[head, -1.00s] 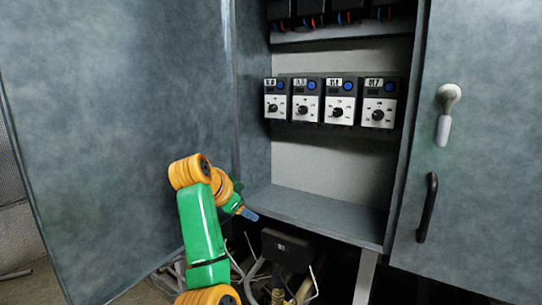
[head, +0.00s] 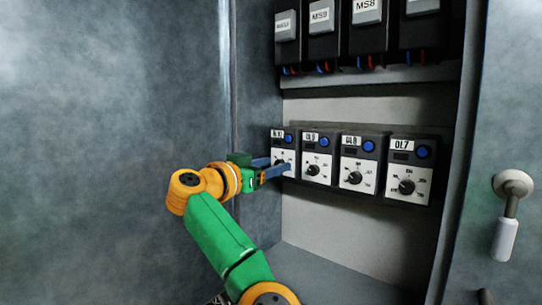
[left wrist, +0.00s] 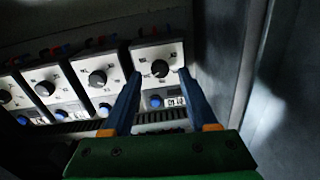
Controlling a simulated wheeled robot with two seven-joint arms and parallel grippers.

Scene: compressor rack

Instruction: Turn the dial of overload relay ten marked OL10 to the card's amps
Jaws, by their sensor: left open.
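The leftmost overload relay (head: 290,153) in the row has a white face, a blue button and a label at top left that looks like OL10, though small. Its black dial is partly hidden by my gripper in the head view; the black dial (left wrist: 160,68) shows clearly in the left wrist view. My left gripper (head: 279,168) is open, with blue fingers pointing at this dial. In the left wrist view the fingertips of my left gripper (left wrist: 159,77) appear on either side of the dial; contact cannot be told. No amps card is visible. My right gripper is out of view.
Relays OL9 (head: 318,165), OL8 (head: 358,170) and OL7 (head: 406,180) stand close to the right. Starters such as MS8 (head: 424,22) hang above. The cabinet's left wall (head: 258,90) is close beside my gripper. The space below the relays is clear.

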